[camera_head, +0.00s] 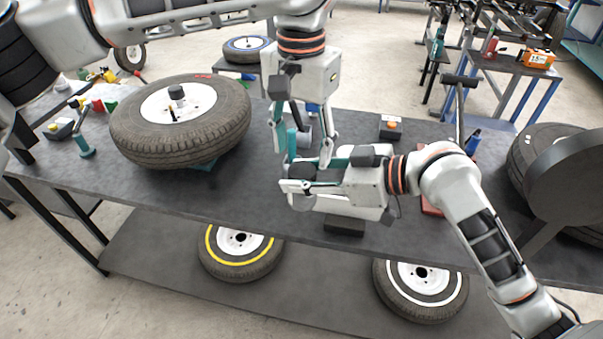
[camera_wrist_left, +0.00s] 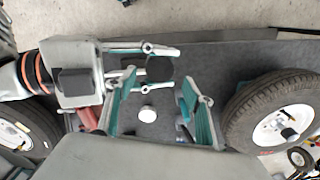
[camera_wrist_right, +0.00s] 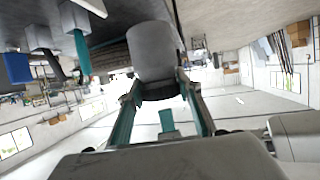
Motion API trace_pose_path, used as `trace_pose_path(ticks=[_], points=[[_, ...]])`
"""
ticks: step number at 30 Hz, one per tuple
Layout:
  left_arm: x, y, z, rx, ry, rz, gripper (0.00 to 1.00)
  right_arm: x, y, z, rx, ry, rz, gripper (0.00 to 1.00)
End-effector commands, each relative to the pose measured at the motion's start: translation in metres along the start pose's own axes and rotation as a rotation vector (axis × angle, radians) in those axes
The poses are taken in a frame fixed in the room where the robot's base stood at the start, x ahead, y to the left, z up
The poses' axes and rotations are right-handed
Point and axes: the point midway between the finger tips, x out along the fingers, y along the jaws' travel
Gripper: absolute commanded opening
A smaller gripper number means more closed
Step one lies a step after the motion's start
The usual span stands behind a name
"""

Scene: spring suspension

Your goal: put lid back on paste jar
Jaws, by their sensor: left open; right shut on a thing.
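My right gripper (camera_head: 302,183) reaches in from the right, low over the bench. It is shut on a grey cylinder with a dark end, which looks like the paste jar (camera_wrist_right: 152,50). The dark round end of the jar also shows in the left wrist view (camera_wrist_left: 160,68). My left gripper (camera_wrist_left: 156,108) is open and points down, close behind the right one. A small white disc, perhaps the lid (camera_wrist_left: 147,114), shows between its open fingers. I cannot tell how high the disc is relative to the fingertips.
A big tyre (camera_head: 128,135) lies on the dark bench (camera_head: 250,195) at the left. An orange-topped box (camera_head: 391,127) stands behind my right gripper, and another tyre (camera_head: 530,150) is at the right. Tyres also lie on the lower shelf (camera_head: 150,240).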

Motion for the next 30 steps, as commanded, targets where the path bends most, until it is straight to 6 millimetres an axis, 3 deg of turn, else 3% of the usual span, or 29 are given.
trace_pose_path(ticks=[5, 15, 26, 30], points=[[-0.002, 0.0, 0.0, -0.016, 0.001, -0.001, 0.5, 0.0, 0.0, -0.001, 0.0, 0.001, 0.0, 0.0], [-0.034, 0.0, 0.0, -0.269, 0.003, -0.001, 0.5, 0.0, 0.0, -0.001, 0.0, 0.001, 0.0, 0.0], [-0.034, 0.0, 0.0, -0.285, 0.001, 0.001, 0.5, 0.0, 0.0, -0.001, 0.0, 0.001, 0.0, 0.0], [-0.024, 0.0, 0.001, -0.284, -0.002, 0.002, 0.5, 0.0, 0.0, -0.001, 0.0, 0.001, 0.0, 0.0]])
